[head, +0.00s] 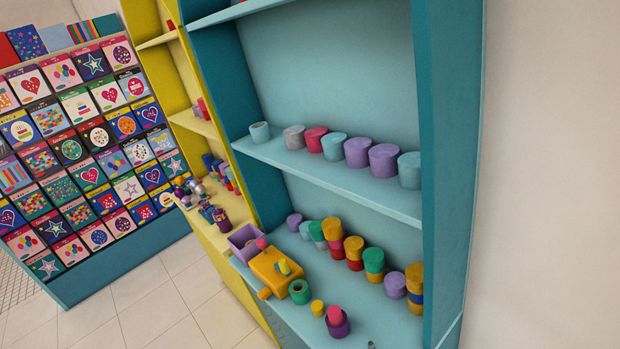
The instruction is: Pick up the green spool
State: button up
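A small green spool (299,291) with a dark round hole lies on the lower teal shelf (372,314), near its front left. It sits at the right end of an orange block-like object (271,268), touching it or very close. Other green round pieces stand in stacks farther back, one at the middle (374,260) and one to its left (331,229). My gripper is not clearly in view. A tiny dark tip shows at the bottom edge, and I cannot tell what it is.
A purple open box (244,237) is left of the orange object. A small yellow piece (317,308) and a purple cup with a red piece (337,322) stand to the right. Coloured stacks line the back. A teal side panel (446,160) bounds the right; floor tiles are open at left.

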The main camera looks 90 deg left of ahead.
aim_at(300, 289)
jog(key=u, duration=1.25)
jog(key=k, duration=0.6)
jog(key=u, duration=0.05)
jog(key=i, duration=0.6)
jog(key=z, duration=0.1)
